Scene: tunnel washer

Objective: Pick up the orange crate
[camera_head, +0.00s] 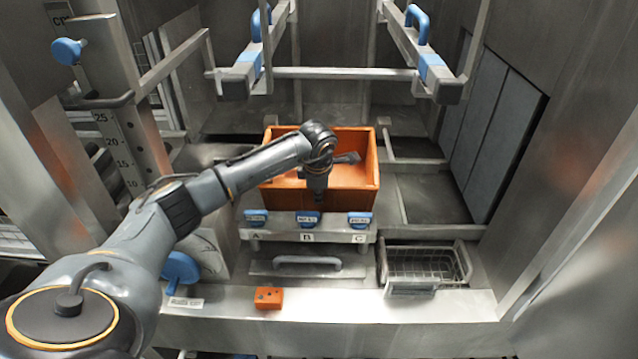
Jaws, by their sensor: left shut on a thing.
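The orange crate (350,199) stands upright in the middle of the washer bay, behind the ledge with the labelled blue knobs. My left gripper (318,196) comes down over the crate's front wall and is shut on it, near the middle of the rim. The gripper and wrist hide part of the front wall and the inside. A small grey part (347,158) shows beside the wrist, over the crate's inside; I cannot tell what it belongs to. My right gripper is not in view.
Blue knobs (360,218) on a ledge marked A, B and C stand just in front of the crate. A wire basket (428,265) is at front right, and a small orange block (268,297) lies on the front sill. A metal frame with blue handles (418,24) hangs above.

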